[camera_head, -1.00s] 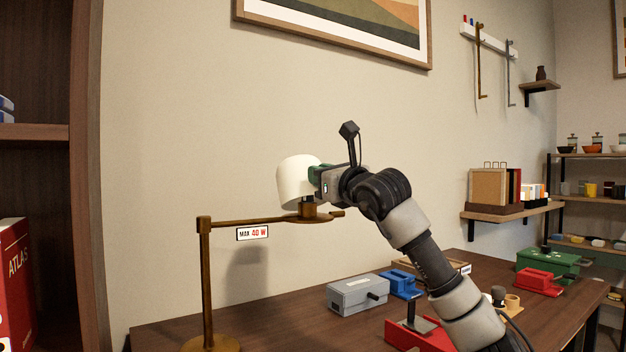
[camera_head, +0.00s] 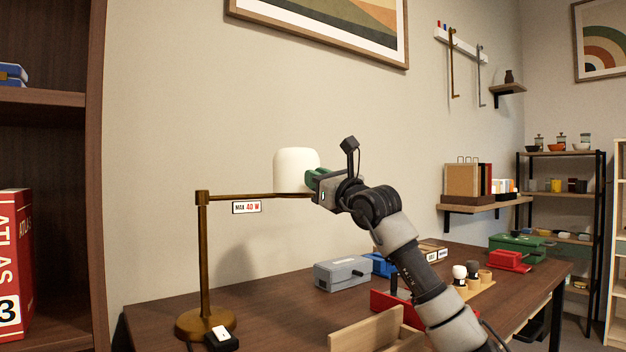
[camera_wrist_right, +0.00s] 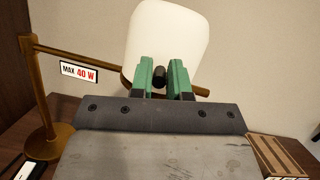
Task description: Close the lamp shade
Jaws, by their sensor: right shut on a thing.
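The white lamp shade (camera_head: 295,169) sits upright at the end of the brass arm of the lamp (camera_head: 206,255), with its lower rim at the arm's level. My right gripper (camera_head: 312,181) is at the shade's right side, shut on a small dark knob. In the right wrist view the green fingers (camera_wrist_right: 166,78) stand either side of the black knob (camera_wrist_right: 159,76), in front of the white shade (camera_wrist_right: 168,40). The brass holder under the shade is hidden in the head view. My left gripper is not in view.
A "MAX 40 W" tag (camera_head: 246,207) hangs from the lamp arm. A black block with a white switch (camera_head: 221,337) lies by the lamp base. A grey box (camera_head: 343,273) and a red box (camera_head: 510,261) stand on the desk. The wall is close behind.

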